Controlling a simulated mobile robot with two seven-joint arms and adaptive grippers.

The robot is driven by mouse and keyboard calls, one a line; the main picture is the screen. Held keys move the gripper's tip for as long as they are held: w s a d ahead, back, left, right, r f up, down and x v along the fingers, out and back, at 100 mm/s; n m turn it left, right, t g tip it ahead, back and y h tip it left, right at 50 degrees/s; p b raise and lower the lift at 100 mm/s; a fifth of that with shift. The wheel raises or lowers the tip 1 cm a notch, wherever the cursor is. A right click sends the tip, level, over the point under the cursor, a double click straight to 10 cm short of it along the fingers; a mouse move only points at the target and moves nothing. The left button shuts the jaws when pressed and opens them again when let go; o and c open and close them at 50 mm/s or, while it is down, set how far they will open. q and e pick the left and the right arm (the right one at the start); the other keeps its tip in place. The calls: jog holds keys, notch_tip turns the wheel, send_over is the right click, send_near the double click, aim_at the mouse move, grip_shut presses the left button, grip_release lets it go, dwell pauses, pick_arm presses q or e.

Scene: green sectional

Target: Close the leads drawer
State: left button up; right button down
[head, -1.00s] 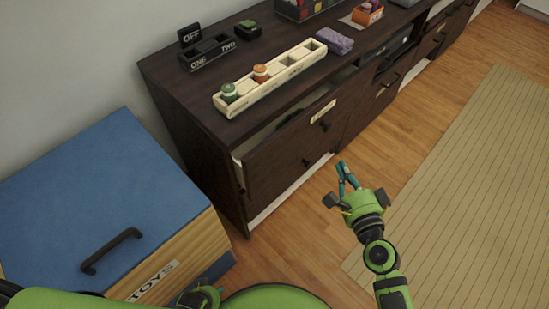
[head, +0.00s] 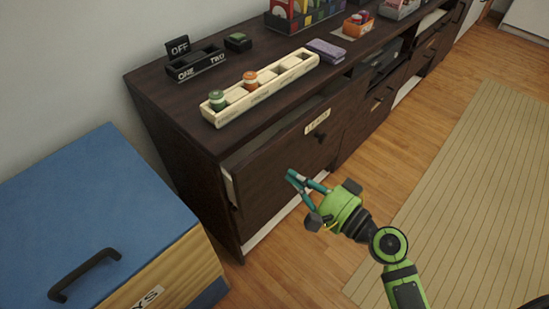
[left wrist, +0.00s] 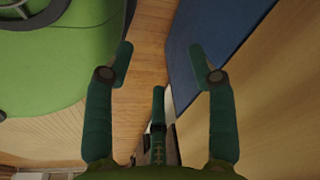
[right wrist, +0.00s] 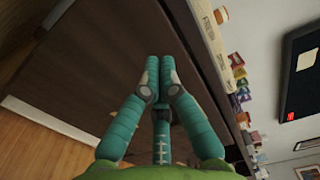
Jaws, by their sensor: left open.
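The labelled drawer (head: 268,178) is the dark wood front in the near end of the cabinet. It stands a little out, with its pale side showing at the left edge and a narrow gap along its top. Its pale label (head: 317,121) is too small to read surely; a dark knob (head: 321,137) sits below. My right gripper (head: 291,178) is shut and empty, its fingertips in front of the drawer face. The right wrist view shows the fingertips together (right wrist: 160,68) over the dark face; contact is unclear. My left gripper (left wrist: 164,62) is open and empty, out of the head view.
The dark cabinet top (head: 160,85) holds a pale wooden tray (head: 262,86) with two small jars, a purple block (head: 327,50) and ONE/TWO box (head: 195,65). A blue-lidded toy chest (head: 85,205) stands left. Wood floor and a striped rug (head: 460,180) lie right.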

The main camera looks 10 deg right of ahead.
aim_at(265, 155)
pick_arm(q)
jog(key=shift+w+f, duration=0.25)
jog(key=shift+f, duration=0.1)
pick_arm(e)
jog(key=x, duration=0.6)
jog(key=shift+w+a, duration=0.15)
jog(key=shift+w, duration=0.05)
jog(key=x, duration=0.5)
jog(key=shift+r, duration=0.15)
